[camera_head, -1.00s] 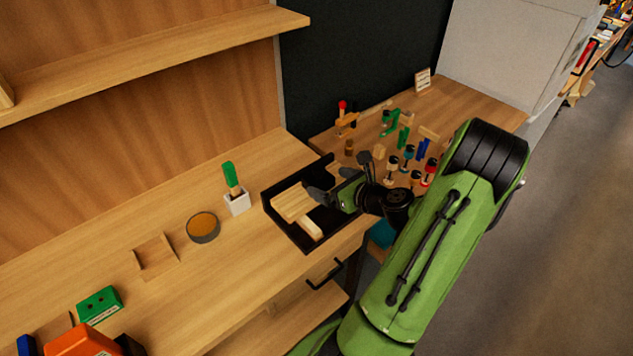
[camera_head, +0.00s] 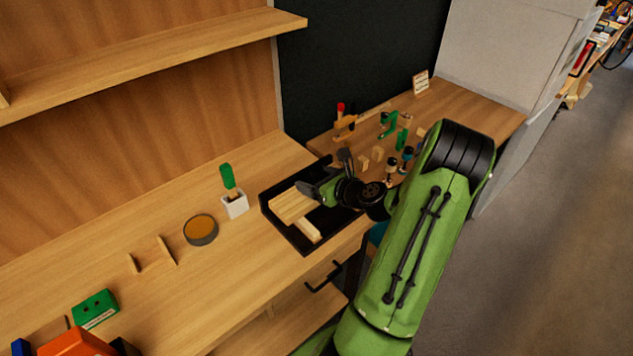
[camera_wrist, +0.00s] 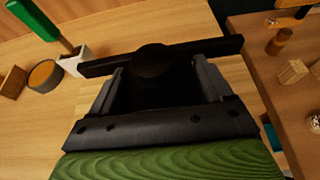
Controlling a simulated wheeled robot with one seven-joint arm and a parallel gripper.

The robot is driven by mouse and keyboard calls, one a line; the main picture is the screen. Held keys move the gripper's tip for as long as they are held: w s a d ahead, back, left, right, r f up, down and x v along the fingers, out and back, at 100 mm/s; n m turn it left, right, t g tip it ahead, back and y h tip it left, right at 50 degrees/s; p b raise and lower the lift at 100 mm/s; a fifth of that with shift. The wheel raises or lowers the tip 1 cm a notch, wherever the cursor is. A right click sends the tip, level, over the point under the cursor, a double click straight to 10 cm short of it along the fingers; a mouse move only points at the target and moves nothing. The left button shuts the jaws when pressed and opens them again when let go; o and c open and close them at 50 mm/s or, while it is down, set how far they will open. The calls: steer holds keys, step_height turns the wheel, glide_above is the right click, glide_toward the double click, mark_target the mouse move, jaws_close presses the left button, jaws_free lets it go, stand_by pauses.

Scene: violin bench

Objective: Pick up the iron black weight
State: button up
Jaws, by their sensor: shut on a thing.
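The iron black weight (camera_wrist: 152,66) is a dark rounded piece between my gripper's fingers in the wrist view. Its lower part is lost in shadow. My gripper (camera_wrist: 157,82) is shut on it, with one grey finger on each side. In the head view my gripper (camera_head: 326,178) is over the right part of the black tray (camera_head: 283,233). The weight cannot be made out there, dark against dark. Whether it touches the tray floor cannot be told.
Pale wooden blocks (camera_head: 291,205) lie in the tray's left part. Left of the tray stand a white holder (camera_head: 235,206) with a green-handled tool and a round tin (camera_head: 201,231). Clamps and small bottles crowd the bench behind. The bench's middle is mostly clear.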

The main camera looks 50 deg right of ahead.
jaws_close()
steer(key=shift+r, duration=0.2)
